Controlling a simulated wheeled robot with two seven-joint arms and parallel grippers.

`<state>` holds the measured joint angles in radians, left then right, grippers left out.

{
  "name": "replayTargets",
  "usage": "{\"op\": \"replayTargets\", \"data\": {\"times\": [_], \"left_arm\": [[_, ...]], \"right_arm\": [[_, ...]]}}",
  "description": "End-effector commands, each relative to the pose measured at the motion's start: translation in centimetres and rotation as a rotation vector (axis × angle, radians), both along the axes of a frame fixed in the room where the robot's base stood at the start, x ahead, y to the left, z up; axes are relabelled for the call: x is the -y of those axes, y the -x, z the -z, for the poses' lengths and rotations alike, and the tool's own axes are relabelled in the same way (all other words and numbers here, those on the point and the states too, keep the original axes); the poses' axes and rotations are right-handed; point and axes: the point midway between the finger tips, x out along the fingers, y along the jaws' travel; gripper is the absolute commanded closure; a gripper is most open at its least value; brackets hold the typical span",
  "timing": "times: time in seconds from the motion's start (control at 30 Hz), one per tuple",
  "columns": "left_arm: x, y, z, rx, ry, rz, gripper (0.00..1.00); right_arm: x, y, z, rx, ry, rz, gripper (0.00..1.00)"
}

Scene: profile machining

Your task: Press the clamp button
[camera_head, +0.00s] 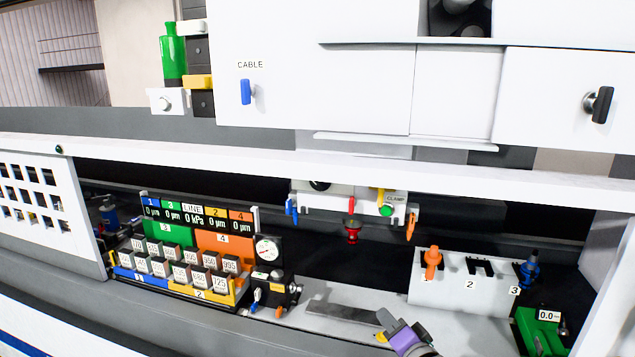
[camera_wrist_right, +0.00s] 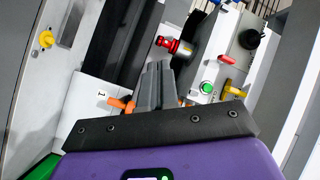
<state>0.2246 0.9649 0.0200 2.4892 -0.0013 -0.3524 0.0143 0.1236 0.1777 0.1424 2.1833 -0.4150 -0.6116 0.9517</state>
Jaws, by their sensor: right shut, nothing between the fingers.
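The green clamp button (camera_head: 386,210) sits on a white panel beside the label CLAMP, under the machine's white beam. It also shows in the right wrist view (camera_wrist_right: 207,88), right of my fingers. My right gripper (camera_head: 386,318) is low in the head view, below and in front of the button and well apart from it. In the right wrist view its fingers (camera_wrist_right: 156,68) are together, with nothing between them. My left gripper is in neither view.
A red knob (camera_head: 352,233), blue lever (camera_head: 291,208) and orange handle (camera_head: 411,226) flank the button panel. A white rack (camera_head: 455,293) holds an orange tool (camera_head: 431,262) and a blue tool (camera_head: 529,269). The gauge-block stand (camera_head: 180,262) is at left. The white beam (camera_head: 300,161) runs overhead.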

Motion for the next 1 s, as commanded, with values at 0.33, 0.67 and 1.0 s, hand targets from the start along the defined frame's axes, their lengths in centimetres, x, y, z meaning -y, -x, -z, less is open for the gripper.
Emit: {"op": "replayTargets", "data": {"times": [0.33,0.67,1.0], "left_arm": [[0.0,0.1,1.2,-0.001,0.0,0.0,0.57],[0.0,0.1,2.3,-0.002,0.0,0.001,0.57],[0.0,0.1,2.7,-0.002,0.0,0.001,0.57]], "right_arm": [[-1.7,5.1,23.8,-0.469,0.225,-0.096,1.0],[-4.3,20.5,41.8,-0.935,0.418,-0.388,1.0],[-5.4,29.2,46.1,-1.112,0.471,-0.576,1.0]]}}
